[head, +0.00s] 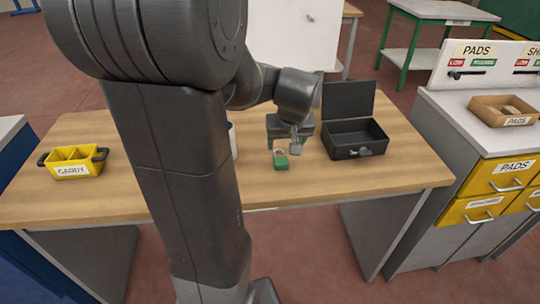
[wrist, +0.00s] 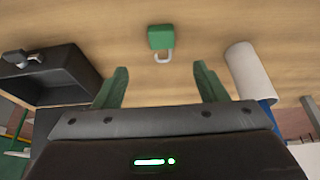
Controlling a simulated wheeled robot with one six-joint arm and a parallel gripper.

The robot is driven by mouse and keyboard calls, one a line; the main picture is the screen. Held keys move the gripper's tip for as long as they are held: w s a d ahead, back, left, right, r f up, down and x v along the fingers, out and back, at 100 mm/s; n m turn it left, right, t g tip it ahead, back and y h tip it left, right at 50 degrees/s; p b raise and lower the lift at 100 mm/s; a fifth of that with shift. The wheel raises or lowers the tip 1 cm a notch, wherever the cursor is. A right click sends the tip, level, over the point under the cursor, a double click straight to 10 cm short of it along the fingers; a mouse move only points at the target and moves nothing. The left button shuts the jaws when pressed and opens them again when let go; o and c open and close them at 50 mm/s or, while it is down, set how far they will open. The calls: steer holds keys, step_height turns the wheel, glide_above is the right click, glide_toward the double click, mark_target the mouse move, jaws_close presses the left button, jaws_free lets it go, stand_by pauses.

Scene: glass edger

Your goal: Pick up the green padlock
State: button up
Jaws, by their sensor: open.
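The green padlock (head: 281,162) lies on the wooden table, close to the front of my gripper. In the wrist view the padlock (wrist: 161,37) has a green body and a pale shackle, and the shackle points toward my gripper. My gripper (wrist: 160,82) is open, with its two green fingers apart and nothing between them. The padlock is beyond the fingertips, roughly centred between them. In the head view my gripper (head: 287,143) is partly hidden by my own arm and sits just behind the padlock.
An open dark metal box (head: 355,138) stands right of the padlock. A white cylinder with a blue part (wrist: 250,72) is on the other side, mostly hidden by my arm in the head view. A yellow caddy (head: 73,163) is at the table's left. The table front is clear.

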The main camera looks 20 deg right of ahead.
glide_toward(281, 159)
steer(key=x, duration=0.3)
steer(key=shift+s+f, duration=0.15)
steer(key=shift+s, duration=0.2)
steer(key=shift+w+p+x, duration=0.1)
steer(key=shift+p+x, duration=0.25)
steer(key=shift+x, duration=1)
steer(key=shift+w+p+x, duration=0.15)
steer(key=shift+p+x, duration=0.15)
steer(key=shift+x, duration=1.1)
steer(key=c, duration=1.1)
steer(key=shift+r, duration=0.25)
